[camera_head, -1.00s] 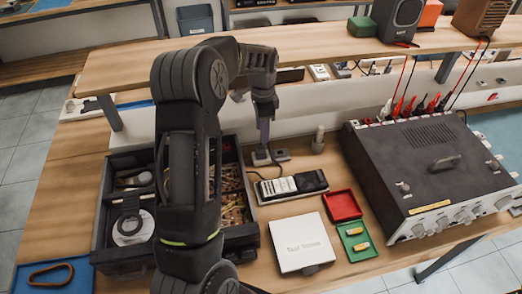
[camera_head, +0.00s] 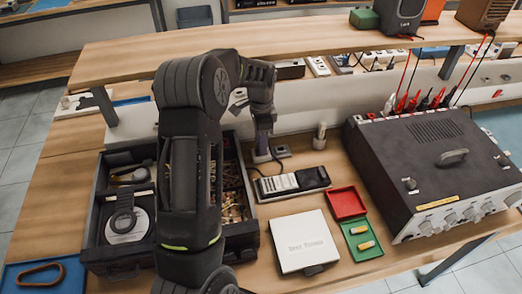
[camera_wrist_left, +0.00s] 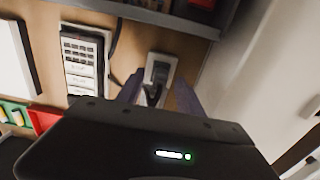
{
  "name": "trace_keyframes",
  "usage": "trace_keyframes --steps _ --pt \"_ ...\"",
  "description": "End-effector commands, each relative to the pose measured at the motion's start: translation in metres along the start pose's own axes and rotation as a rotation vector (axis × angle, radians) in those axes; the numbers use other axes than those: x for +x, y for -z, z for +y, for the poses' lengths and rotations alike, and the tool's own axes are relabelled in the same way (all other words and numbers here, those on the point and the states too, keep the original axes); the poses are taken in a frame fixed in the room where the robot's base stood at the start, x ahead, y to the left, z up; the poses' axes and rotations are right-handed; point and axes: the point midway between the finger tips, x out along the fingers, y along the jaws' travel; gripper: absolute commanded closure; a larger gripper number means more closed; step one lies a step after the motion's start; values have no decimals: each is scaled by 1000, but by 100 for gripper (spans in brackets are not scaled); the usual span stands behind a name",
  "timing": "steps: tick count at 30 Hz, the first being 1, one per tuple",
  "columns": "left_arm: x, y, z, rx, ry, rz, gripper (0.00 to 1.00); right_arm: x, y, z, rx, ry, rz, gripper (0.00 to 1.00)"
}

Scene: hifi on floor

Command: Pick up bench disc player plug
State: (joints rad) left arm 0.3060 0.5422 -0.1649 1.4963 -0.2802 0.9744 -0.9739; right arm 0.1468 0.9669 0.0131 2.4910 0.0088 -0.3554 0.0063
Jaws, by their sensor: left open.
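A dark plug (camera_wrist_left: 152,95) sits at the near end of a small grey socket block (camera_wrist_left: 160,68) in the left wrist view; its edges are blurred. The socket block also shows in the head view (camera_head: 281,151), on the bench by the white back panel. My left gripper (camera_head: 263,155) points down over the block's left end. In the left wrist view its two fingers (camera_wrist_left: 158,94) are apart, one on each side of the plug. I cannot tell whether they touch it. My right gripper is not in view.
A black device with white keys (camera_head: 292,183) lies just in front, with a dark cable beside it. A white box (camera_head: 302,241), red tray (camera_head: 346,202) and green tray (camera_head: 361,239) lie nearer. A large instrument (camera_head: 435,165) stands right. A shelf (camera_head: 300,45) runs behind.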

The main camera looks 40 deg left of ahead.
Motion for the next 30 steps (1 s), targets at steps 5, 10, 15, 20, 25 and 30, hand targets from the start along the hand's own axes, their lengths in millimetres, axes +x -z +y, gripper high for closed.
trace_keyframes --steps 5,10,15,20,25,30 --pt "-1 0 0 0 0 0 56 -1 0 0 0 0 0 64" --pt "-1 0 0 -1 0 0 56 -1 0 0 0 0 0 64" --pt "-1 0 0 0 0 0 56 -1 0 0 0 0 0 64" --pt "-1 0 0 0 0 0 67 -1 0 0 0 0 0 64" --pt "-1 0 0 0 0 0 81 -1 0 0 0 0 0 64" --pt "-1 0 0 0 0 0 95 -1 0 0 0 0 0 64"
